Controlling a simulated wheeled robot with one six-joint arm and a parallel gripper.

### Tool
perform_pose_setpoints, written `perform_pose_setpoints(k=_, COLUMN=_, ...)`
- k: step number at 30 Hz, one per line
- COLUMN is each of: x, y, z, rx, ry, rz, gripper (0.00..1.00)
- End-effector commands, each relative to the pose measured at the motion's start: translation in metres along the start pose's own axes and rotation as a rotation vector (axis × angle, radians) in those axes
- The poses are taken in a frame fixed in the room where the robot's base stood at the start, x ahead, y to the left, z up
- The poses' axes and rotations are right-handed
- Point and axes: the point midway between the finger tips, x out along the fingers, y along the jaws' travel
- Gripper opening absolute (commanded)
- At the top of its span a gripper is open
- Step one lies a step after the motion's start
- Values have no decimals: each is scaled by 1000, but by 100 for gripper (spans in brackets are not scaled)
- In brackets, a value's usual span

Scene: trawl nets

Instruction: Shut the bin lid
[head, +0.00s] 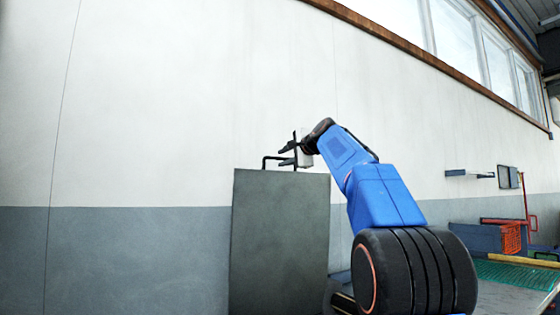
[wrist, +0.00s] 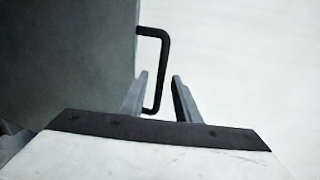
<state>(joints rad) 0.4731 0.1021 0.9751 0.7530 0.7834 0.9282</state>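A large dark grey-green panel (head: 280,240) stands upright in the head view. It seems to be the raised bin lid, but I cannot tell it apart from the bin body. A black bar handle (head: 266,158) sticks up from its top edge. In the wrist view the panel (wrist: 70,60) fills the upper left and the handle (wrist: 164,65) juts right from its edge. My gripper (head: 286,153) is at the handle, above the panel's top edge. In the wrist view my gripper's fingers (wrist: 160,80) are apart, with the handle's bar between them and a gap on the right.
A white and grey wall (head: 130,150) runs behind the panel. At the right are a blue bin (head: 475,238), a red crate (head: 511,238), green netting (head: 515,274) and a small wall shelf (head: 470,173). The air left of the panel is clear.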

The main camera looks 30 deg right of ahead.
Motion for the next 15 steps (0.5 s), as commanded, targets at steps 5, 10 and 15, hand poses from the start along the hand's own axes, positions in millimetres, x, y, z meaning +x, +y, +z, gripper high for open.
perform_pose_setpoints(k=5, x=21, y=0, z=1, rx=1, ry=-2, rz=0, gripper=29)
perform_pose_setpoints(k=10, x=30, y=0, z=0, rx=0, ry=-1, rz=0, gripper=29)
perform_pose_setpoints(k=15, x=31, y=0, z=0, rx=0, ry=0, rz=0, gripper=29)
